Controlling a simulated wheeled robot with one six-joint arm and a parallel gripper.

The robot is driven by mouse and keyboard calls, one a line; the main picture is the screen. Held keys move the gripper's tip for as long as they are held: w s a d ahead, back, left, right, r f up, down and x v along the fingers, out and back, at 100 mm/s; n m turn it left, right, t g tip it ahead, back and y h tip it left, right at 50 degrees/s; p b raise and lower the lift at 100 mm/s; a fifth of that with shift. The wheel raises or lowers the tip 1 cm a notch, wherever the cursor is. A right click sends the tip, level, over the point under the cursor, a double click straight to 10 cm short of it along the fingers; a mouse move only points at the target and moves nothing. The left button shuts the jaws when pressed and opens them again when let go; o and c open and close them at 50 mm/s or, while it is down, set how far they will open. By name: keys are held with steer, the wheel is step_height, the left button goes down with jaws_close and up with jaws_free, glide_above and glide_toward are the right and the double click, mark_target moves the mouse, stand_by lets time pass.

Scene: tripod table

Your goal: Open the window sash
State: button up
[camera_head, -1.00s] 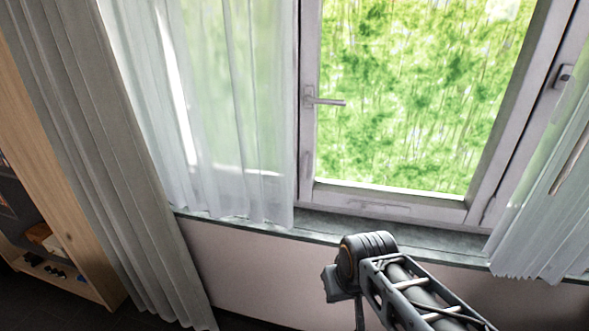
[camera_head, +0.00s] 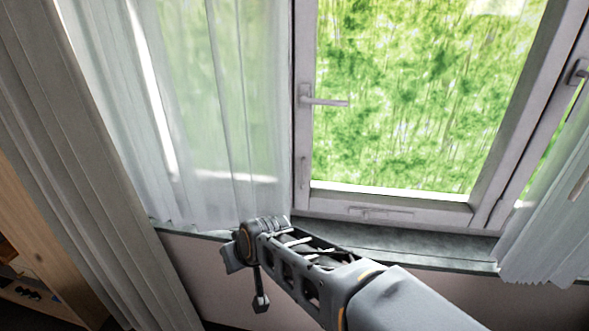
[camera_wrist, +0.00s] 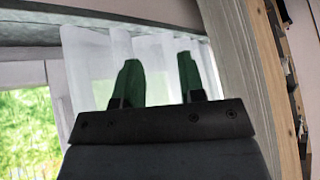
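The window sash (camera_head: 304,150) is a light grey frame around a pane with green foliage behind it. It looks shut in its frame. Its lever handle (camera_head: 325,101) sits on the left stile and points right, level. My gripper (camera_wrist: 158,68) shows in the wrist view with two dark green fingers apart and nothing between them. The white sheer curtain (camera_wrist: 95,65) is behind the fingers; I cannot tell whether they touch it. In the head view my arm reaches to below the sheer curtain (camera_head: 215,120), left of and below the handle. The fingers are not clearly visible there.
A grey sill (camera_head: 390,240) runs under the window. A thick grey curtain (camera_head: 85,190) hangs at left beside a wooden shelf (camera_head: 40,240). Another sheer curtain (camera_head: 550,215) hangs at right. The space in front of the pane and handle is clear.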

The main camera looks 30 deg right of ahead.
steer(key=w+d+r+m+t+h, duration=0.1)
steer(key=w+d+r+m+t, duration=0.1)
steer(key=w+t, duration=0.4)
steer(key=m+g+h+b, duration=0.2)
steer(key=m+h, duration=0.7)
steer(key=h, duration=0.6)
glide_toward(301, 172)
steer(key=shift+g, duration=0.3)
steer(key=x, duration=1)
steer(key=shift+w+d+r+p, duration=0.15)
steer(key=shift+w+p, duration=0.15)
steer(key=shift+c, duration=0.2)
jaws_close()
